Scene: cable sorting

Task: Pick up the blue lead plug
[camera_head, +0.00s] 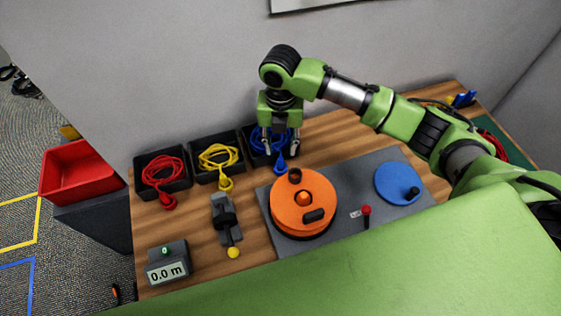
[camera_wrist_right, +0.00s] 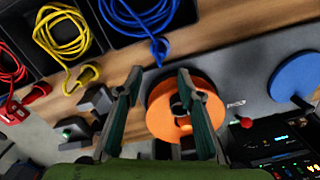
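The blue lead plug (camera_head: 281,168) hangs over the front edge of the right black bin, on the end of a coiled blue lead (camera_head: 262,140). It also shows in the right wrist view (camera_wrist_right: 160,50), just beyond and between my fingertips. My right gripper (camera_head: 281,150) points down over the front of that bin, its fingers apart and empty. In the right wrist view my right gripper (camera_wrist_right: 160,73) is open, with nothing between its fingers. The gripper hides part of the blue lead in the head view. My left gripper is not in view.
Bins with a red lead (camera_head: 163,172) and a yellow lead (camera_head: 218,157) stand to the left. An orange reel (camera_head: 287,207) sits close in front of the plug, on a grey plate with a blue disc (camera_head: 399,184). A grey clamp-like device (camera_head: 222,212) and a meter (camera_head: 167,265) stand front left.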

